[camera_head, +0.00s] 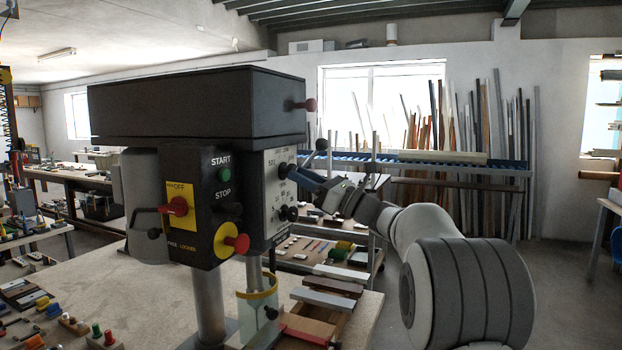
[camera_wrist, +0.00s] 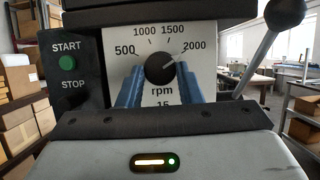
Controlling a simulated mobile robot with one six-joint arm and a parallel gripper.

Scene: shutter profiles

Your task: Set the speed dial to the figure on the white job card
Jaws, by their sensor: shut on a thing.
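The speed dial (camera_wrist: 160,69) is a round black knob on a white plate marked 500, 1000, 1500, 2000 and rpm. Its pale pointer line aims up and right, toward the 2000 end of the scale. The dial also shows edge-on in the head view (camera_head: 284,170), on the right side of the drill head. My gripper (camera_wrist: 161,78) has its blue fingers on either side of the knob, shut on it. My gripper (camera_head: 303,177) reaches it from the right in the head view. I cannot make out a white job card in either view.
Green START (camera_wrist: 67,63) and dark STOP buttons sit left of the dial. A ball-ended lever (camera_wrist: 270,40) stands close on the right. Below the dial is another black knob (camera_head: 290,213). A table with profiles (camera_head: 328,285) stands beneath; profiles lean on the back wall.

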